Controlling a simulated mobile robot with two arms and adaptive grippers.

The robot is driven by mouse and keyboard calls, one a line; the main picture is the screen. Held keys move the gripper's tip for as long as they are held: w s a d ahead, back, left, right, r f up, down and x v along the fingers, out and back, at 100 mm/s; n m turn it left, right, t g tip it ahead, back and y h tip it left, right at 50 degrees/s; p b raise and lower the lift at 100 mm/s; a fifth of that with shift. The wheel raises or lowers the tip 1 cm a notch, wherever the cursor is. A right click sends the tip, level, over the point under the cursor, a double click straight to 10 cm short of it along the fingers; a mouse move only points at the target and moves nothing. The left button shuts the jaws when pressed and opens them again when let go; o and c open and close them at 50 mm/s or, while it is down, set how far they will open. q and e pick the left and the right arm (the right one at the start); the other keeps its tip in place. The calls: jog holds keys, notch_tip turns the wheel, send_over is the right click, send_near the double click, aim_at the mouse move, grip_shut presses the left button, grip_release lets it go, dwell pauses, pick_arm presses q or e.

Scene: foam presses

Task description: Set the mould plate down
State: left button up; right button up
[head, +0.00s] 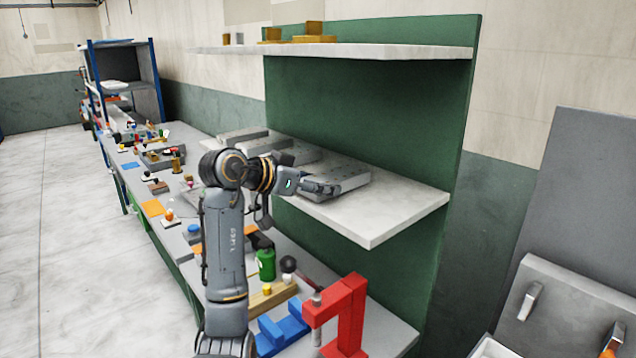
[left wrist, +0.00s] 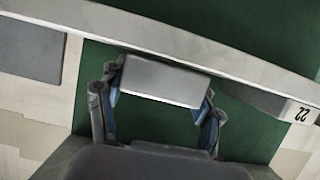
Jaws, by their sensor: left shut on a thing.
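My left gripper (head: 322,188) reaches in from the left over the lower white shelf (head: 390,222). It is shut on a grey mould plate (head: 345,173), at the near end of a row of similar plates. In the left wrist view, the held plate (left wrist: 163,80) shows as a pale grey face between the two fingers of my gripper (left wrist: 160,90). I cannot tell whether its underside touches the shelf. My right gripper is in neither view.
Other grey plates (head: 242,134) lie farther back on the same shelf. An upper shelf (head: 370,51) with brass-coloured blocks (head: 313,30) hangs above. Below stands a cluttered bench with a red press frame (head: 350,310). The shelf's near right corner is bare.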

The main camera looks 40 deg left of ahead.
pick_arm(q)
jog(key=shift+s+a, duration=0.1)
jog(key=o, duration=1.7)
jog(key=shift+f, duration=0.15)
jog(key=b+v, duration=0.3)
jog(key=v, duration=0.9)
